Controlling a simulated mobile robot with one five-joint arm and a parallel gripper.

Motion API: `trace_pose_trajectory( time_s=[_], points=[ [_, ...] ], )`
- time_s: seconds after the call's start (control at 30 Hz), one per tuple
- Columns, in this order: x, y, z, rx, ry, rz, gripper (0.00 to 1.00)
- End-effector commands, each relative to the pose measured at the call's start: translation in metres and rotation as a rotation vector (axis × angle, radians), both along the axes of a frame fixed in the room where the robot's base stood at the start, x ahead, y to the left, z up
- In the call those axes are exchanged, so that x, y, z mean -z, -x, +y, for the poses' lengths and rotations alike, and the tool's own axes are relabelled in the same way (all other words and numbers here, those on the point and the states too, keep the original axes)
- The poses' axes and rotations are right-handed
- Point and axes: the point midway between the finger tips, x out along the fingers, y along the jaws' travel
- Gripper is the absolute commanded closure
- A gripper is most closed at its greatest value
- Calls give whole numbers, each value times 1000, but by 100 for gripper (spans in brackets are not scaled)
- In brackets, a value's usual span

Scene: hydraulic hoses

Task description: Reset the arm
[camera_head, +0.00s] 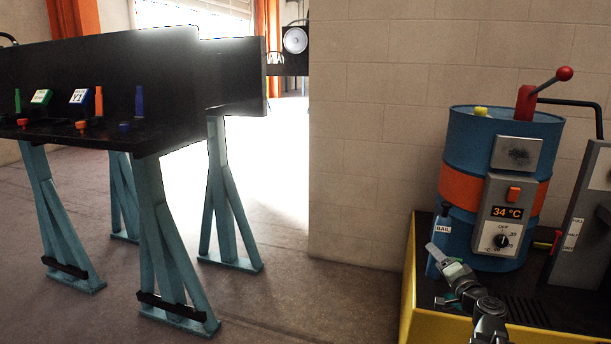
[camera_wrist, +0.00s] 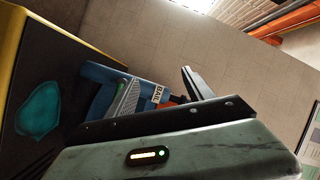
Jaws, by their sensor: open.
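My gripper (camera_head: 440,260) is at the lower right of the head view, over the left side of a black-topped yellow platform (camera_head: 408,285). It is in front of a blue bottle-like container (camera_head: 440,235) with a label that seems to read BAIL. In the wrist view, my gripper (camera_wrist: 158,80) has its two fingers spread apart, a grey ribbed one on the left and a dark one on the right. The labelled blue container (camera_wrist: 103,72) shows behind and partly between the fingers. I cannot tell whether they touch it.
A blue drum (camera_head: 462,160) with an orange band, a 34 °C control box and a red-knobbed lever stands on the platform. A grey panel (camera_head: 590,215) is to its right. A teal patch (camera_wrist: 38,110) lies on the dark surface. A black workbench (camera_head: 150,140) stands left; floor between is clear.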

Motion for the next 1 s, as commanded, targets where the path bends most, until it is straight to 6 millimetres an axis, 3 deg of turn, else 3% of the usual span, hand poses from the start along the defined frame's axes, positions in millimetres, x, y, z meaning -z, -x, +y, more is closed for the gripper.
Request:
trace_pose_trajectory(
  time_s=[0.03, 0.13, 0.3, 0.4, 0.5, 0.57, 0.63, 0.83, 0.9, 0.93, 1.0],
  points=[
    [-2, -14, 46, -81, 36, 28, 39],
    [11, -29, 134, -250, 127, 104, 39],
    [50, -18, 272, -551, 309, 278, 39],
    [80, 7, 330, -708, 429, 415, 39],
    [113, 41, 365, -834, 558, 588, 39],
    [132, 63, 369, -881, 631, 705, 39],
    [150, 85, 359, -902, 703, 845, 39],
    [177, 143, 290, -823, 806, 1245, 39],
    [175, 164, 275, -775, 762, 1374, 39],
    [155, 162, 276, -779, 766, 1363, 39],
    [134, 161, 276, -781, 768, 1358, 39]
  ],
)
